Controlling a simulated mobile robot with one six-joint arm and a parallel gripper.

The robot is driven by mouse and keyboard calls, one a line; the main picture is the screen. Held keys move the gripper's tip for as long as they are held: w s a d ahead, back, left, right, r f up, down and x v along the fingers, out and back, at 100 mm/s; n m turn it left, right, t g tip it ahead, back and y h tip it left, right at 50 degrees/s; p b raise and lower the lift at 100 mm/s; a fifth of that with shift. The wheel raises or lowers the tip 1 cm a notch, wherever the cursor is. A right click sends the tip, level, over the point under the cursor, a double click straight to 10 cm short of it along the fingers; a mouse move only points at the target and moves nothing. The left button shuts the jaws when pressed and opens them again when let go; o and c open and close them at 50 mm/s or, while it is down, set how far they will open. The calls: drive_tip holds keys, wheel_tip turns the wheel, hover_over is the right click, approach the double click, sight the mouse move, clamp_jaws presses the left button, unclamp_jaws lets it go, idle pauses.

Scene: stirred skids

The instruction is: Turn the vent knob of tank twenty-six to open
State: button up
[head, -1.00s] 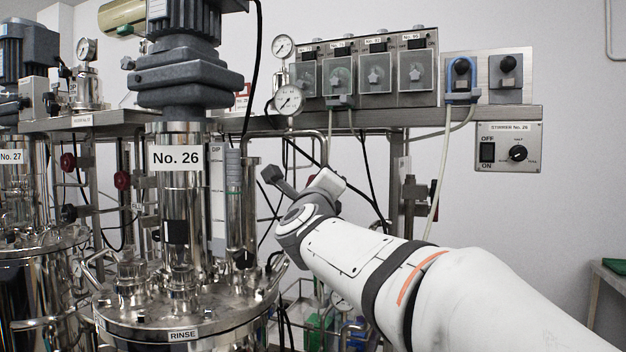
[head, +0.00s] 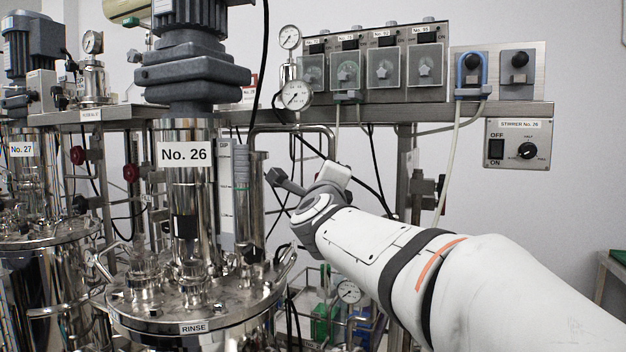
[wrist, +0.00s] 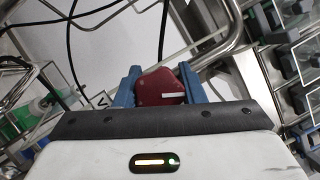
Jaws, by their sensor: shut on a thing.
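Tank twenty-six (head: 190,303) stands left of centre in the head view, under a "No. 26" label (head: 185,153). In the wrist view, my gripper (wrist: 159,88) has its two blue fingers on either side of a dark red knob (wrist: 158,84) with a white mark on its face, and is shut on it. The white mark lies roughly level in the picture. A small plate with a partly hidden letter (wrist: 101,101) shows left of the fingers. In the head view my arm reaches in from the lower right; its fingers and the held knob are hidden there.
A "STIRRER No. 26" box (head: 517,143) hangs at the right. Pipes, cables and tank No. 27 (head: 40,250) crowd the left.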

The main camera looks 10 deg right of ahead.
drive_tip(key=o, duration=1)
drive_tip(key=v, duration=0.8)
drive_tip(key=shift+a+f, duration=0.1)
